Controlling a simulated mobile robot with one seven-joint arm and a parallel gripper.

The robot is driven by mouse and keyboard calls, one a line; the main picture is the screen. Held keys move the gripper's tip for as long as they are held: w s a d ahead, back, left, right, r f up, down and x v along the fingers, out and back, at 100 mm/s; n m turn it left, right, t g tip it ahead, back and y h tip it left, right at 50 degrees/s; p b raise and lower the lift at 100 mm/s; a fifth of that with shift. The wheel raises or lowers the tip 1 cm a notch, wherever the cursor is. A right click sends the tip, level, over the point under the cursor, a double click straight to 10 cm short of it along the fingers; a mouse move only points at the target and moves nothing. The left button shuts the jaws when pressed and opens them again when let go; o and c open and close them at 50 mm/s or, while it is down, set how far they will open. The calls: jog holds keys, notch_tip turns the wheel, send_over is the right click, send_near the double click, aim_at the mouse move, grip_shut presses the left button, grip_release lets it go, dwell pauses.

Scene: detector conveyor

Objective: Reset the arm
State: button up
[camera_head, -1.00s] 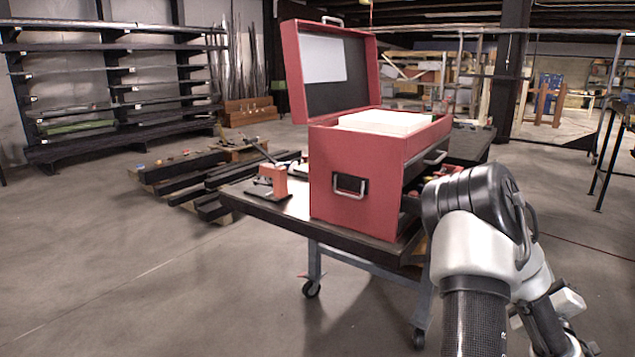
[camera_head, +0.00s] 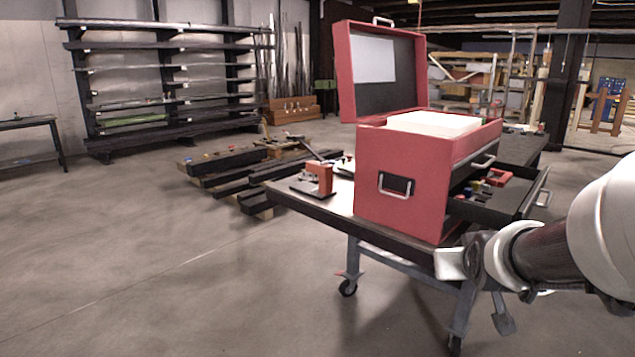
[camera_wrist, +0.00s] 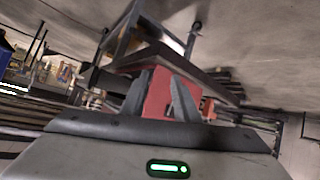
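My gripper (camera_wrist: 158,98) shows in the wrist view with two dark fingers apart and nothing visible held between them. Part of the red toolbox (camera_wrist: 160,92) appears behind the fingers in that tilted view. In the head view my arm (camera_head: 545,250) reaches in from the right edge, in front of the table's right side. My fingertips cannot be made out there.
The red toolbox (camera_head: 400,205) stands on a wheeled table (camera_head: 330,208) with its lid up and a drawer (camera_head: 510,195) pulled out. An orange device (camera_head: 320,178) sits left of it. Beams lie on the floor behind. The floor (camera_head: 150,280) at left is clear.

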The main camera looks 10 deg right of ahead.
jog(key=s+a+n+g+y, duration=0.2)
jog(key=s+a+g+y, duration=0.2)
jog(key=s+a, duration=1.45)
notch_tip(320, 180, up, 21)
jog(key=a+p, duration=0.1)
jog(key=p, duration=2)
jog(key=shift+s+r+g, duration=0.15)
jog(key=shift+r+g, duration=0.05)
jog(key=shift+g, duration=0.2)
